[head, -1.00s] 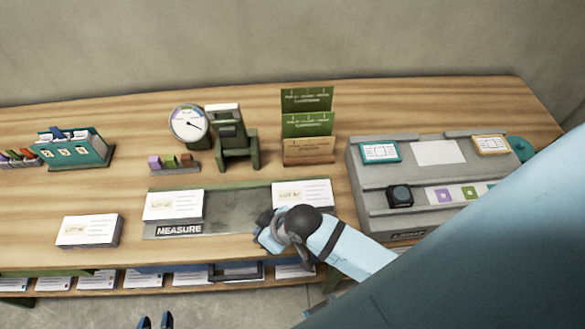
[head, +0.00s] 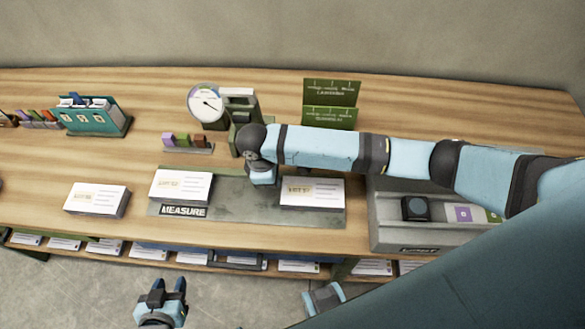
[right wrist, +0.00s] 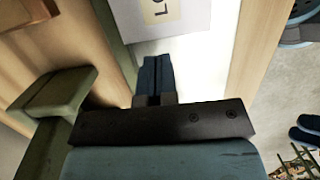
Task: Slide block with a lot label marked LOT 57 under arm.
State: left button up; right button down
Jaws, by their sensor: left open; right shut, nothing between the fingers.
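White-topped blocks with lot labels stand on the table. One (head: 312,193) is at the right end of the MEASURE mat (head: 225,209); its small print seems to read LOT 57. Another (head: 181,188) is at the mat's left end, and a third (head: 96,198) is left of the mat; their numbers are unclear. A green stand with a grey-topped arm (head: 239,97) is behind the mat. My right gripper (head: 262,178) is shut and empty, just left of the right block. Its fingers (right wrist: 158,72) show near a labelled block (right wrist: 162,14). My left gripper (head: 170,290) is open, in front of the table.
A dial gauge (head: 206,104) and a small rack of coloured blocks (head: 187,143) are behind the mat. A grey console (head: 395,236) is at right, partly behind my right arm. A teal file box (head: 95,117) is at left. A shelf of blocks runs below the tabletop.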

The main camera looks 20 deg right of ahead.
aim_at(316, 190)
jog(key=s+d, duration=0.1)
jog(key=d, duration=0.2)
jog(key=s+d+p, duration=0.1)
jog(key=s+d, duration=0.1)
jog(key=d, duration=0.1)
jog(key=s+d+p, duration=0.1)
jog(key=s+d, duration=0.1)
jog(key=d, duration=0.2)
jog(key=shift+f+p, duration=0.35)
jog(key=shift+f, duration=0.2)
jog(key=shift+s+f, duration=0.15)
jog(key=shift+f, duration=0.1)
